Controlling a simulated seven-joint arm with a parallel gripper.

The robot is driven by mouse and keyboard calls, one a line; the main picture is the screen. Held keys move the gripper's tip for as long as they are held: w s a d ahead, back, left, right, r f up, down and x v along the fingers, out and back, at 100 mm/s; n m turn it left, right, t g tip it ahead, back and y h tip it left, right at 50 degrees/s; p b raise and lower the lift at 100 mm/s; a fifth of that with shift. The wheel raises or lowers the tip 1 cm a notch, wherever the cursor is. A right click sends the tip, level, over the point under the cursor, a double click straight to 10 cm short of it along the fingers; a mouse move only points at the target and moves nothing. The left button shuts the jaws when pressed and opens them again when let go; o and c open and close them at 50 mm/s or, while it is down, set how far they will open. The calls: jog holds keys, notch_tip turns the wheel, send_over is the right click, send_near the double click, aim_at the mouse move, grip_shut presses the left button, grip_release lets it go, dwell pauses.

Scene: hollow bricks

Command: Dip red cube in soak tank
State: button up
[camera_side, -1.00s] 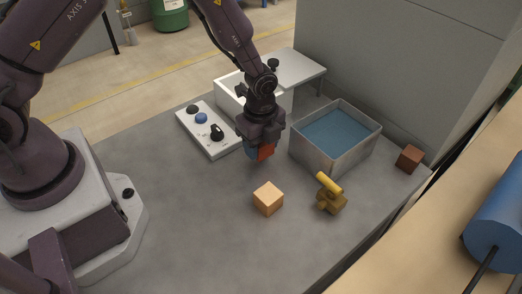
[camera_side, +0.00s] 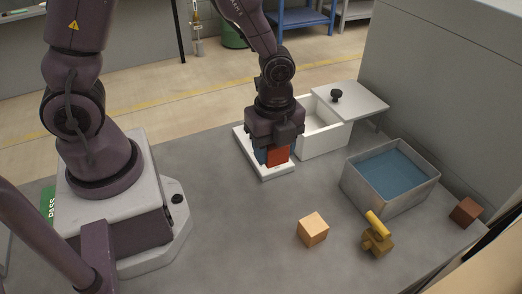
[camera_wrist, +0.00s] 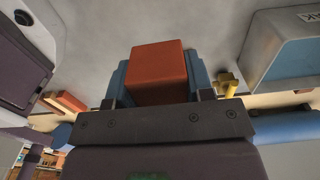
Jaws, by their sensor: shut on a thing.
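My gripper (camera_side: 271,157) is shut on the red cube (camera_side: 279,156), which sits between its blue fingers. The gripper is in front of the white button panel, and I cannot tell the cube's height above it. In the wrist view the red cube (camera_wrist: 155,72) fills the gap between the fingers. The soak tank (camera_side: 378,203) is a grey open-topped box with blue liquid, to the right of the gripper and apart from it. A grey box with a label, likely the tank (camera_wrist: 285,50), shows at the right of the wrist view.
A white open box (camera_side: 318,142) stands right behind the gripper, beside a grey lid with a black knob (camera_side: 337,94). An orange cube (camera_side: 312,230), a brass valve with yellow handle (camera_side: 376,236) and a brown cube (camera_side: 466,212) stand around the tank.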

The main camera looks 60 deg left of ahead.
send_near(383, 191)
jog(key=shift+f, duration=3.35)
dwell(1.0)
notch_tip(383, 191, up, 12)
dwell(1.2)
dwell(0.8)
